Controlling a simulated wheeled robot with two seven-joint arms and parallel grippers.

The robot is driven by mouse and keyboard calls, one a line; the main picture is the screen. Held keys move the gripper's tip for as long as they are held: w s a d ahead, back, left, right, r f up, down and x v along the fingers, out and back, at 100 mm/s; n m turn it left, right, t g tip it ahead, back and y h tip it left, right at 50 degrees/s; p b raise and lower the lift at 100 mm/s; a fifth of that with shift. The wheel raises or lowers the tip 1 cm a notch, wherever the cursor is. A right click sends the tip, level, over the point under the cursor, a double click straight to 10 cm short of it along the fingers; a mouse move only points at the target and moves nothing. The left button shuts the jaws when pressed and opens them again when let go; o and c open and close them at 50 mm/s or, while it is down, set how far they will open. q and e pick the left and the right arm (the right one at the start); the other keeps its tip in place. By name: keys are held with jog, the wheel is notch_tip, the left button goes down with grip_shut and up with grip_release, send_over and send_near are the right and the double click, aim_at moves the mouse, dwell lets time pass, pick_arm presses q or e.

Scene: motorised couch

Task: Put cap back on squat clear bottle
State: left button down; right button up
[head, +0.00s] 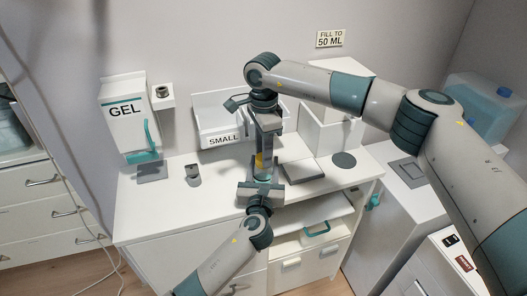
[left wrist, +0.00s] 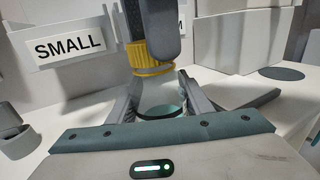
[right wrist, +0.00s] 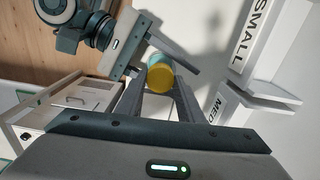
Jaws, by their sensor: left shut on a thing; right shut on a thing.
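The squat clear bottle (left wrist: 162,98), with a little teal liquid at its base, stands between the fingers of my left gripper (head: 262,179), which is shut on it. The yellow cap (left wrist: 153,58) is directly over the bottle's mouth; I cannot tell whether it touches the bottle or is seated on it. My right gripper (head: 263,150) points down from above and is shut on the cap. The cap also shows between its fingers in the right wrist view (right wrist: 160,79). The fingers partly hide cap and bottle in the head view.
A white bin labelled SMALL (head: 213,124) stands at the back of the white counter (head: 145,205). A GEL dispenser (head: 125,118) is on the left. A small grey holder (head: 193,174) and a grey-topped plate (head: 302,170) flank the grippers. A dark disc (head: 343,160) lies right.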

jog(key=m, duration=0.4)
jog(key=shift+m, duration=0.3)
jog(key=m, duration=1.1)
jog(key=shift+m, duration=0.4)
jog(key=m, duration=1.1)
jog(key=shift+m, duration=0.4)
jog(key=m, duration=0.3)
jog(key=o, duration=1)
jog(key=shift+a, duration=0.1)
jog(key=shift+f, duration=0.1)
